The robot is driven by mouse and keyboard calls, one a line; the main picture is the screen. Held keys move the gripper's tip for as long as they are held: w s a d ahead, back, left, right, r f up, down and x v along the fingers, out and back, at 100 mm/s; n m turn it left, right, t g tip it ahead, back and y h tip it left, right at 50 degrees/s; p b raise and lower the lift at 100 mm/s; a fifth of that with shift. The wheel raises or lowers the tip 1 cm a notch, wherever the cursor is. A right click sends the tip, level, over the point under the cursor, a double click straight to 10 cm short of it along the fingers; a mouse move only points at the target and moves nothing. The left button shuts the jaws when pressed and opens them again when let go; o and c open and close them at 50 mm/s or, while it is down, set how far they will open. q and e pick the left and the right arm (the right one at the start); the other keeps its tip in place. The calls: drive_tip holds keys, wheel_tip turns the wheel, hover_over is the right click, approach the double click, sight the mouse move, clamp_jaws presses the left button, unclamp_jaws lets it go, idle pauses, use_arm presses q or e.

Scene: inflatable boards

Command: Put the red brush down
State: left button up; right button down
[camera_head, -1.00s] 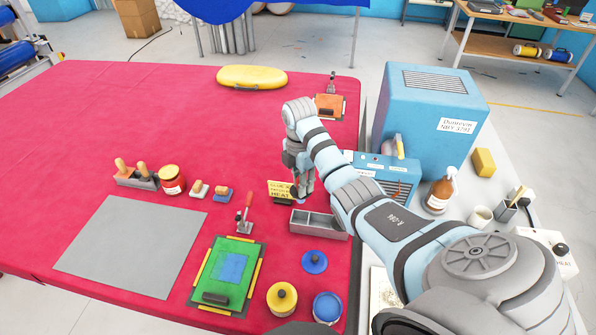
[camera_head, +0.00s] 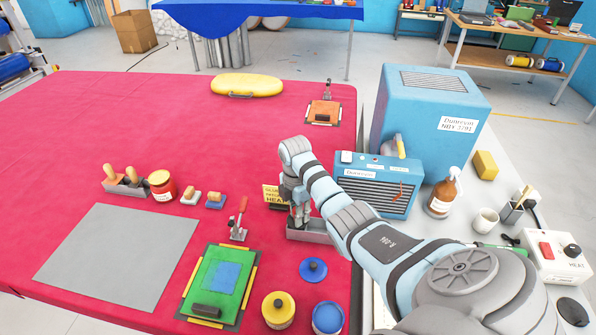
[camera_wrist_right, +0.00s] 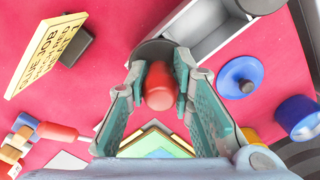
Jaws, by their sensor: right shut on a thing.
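My right gripper (camera_head: 298,218) points down at the left end of a grey divided tray (camera_head: 318,234), overlapping it in the head view. In the right wrist view the gripper (camera_wrist_right: 160,92) is shut on the rounded red handle of the red brush (camera_wrist_right: 160,86). A grey round part shows behind the handle; the brush's lower end is hidden, so I cannot tell whether it touches anything. The grey tray (camera_wrist_right: 205,35) lies just beyond the fingers in the wrist view, its visible compartments empty. My left gripper is not in view.
A blue heater (camera_head: 375,188) stands to the right.

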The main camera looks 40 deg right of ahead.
drive_tip(key=shift+s+f, duration=0.1)
drive_tip(key=shift+f, duration=0.05)
drive_tip(key=shift+f, duration=0.15)
drive_tip(key=c, duration=1.4)
unclamp_jaws()
drive_tip(key=shift+r, duration=0.3)
drive_tip(key=r, duration=0.4)
drive_tip(key=r+p, duration=0.1)
drive_tip(key=r, duration=0.3)
drive_tip(key=shift+w+a+r, duration=0.1)
drive_tip(key=shift+w+r, duration=0.1)
drive_tip(key=shift+r, duration=0.15)
wheel_tip(320, 180, up, 4)
drive_tip(key=shift+f+p, duration=0.2)
drive_tip(key=shift+p, duration=0.95)
